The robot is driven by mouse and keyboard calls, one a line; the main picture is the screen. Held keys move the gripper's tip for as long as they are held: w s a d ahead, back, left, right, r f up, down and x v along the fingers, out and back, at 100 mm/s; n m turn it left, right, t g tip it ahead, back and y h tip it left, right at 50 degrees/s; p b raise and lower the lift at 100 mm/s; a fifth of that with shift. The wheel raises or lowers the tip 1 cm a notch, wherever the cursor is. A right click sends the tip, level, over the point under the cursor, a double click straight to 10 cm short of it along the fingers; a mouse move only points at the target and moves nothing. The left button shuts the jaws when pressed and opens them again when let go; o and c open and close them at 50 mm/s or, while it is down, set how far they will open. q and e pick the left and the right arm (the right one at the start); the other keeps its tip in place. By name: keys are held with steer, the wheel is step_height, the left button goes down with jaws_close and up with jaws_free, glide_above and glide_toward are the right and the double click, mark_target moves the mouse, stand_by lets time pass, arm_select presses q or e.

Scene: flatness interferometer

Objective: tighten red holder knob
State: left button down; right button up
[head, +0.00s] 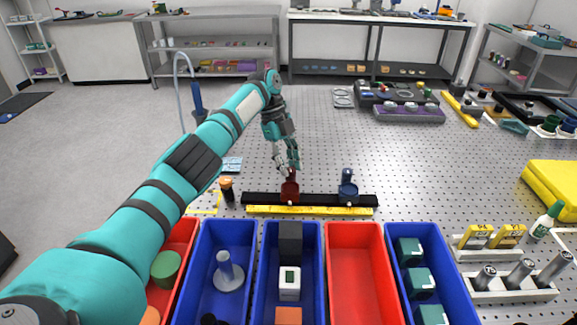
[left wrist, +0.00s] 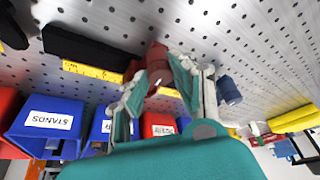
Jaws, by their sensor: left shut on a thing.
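The red holder (head: 290,190) stands on the black rail (head: 325,200) in the head view. My left gripper (head: 287,168) comes down on it from above and behind. In the left wrist view the fingers of my left gripper (left wrist: 158,82) close around the lower part of the red holder (left wrist: 156,56). The gripper is shut on its knob; the fingers partly hide the knob itself. A blue holder (head: 348,188) stands farther right on the same rail, apart from the gripper. It also shows in the left wrist view (left wrist: 229,90). My right gripper is not in view.
A yellow scale (head: 335,210) lies along the rail's front. Red and blue bins (head: 355,262) line the table's near edge. A small black and orange post (head: 227,189) stands left of the rail. The perforated table behind the blue holder is mostly clear.

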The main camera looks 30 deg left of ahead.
mark_target(289, 168)
arm_select(q)
steer(key=c, duration=1.1)
jaws_free()
steer(key=shift+o, duration=0.2)
step_height(289, 168, up, 10)
steer(key=shift+f, duration=0.1)
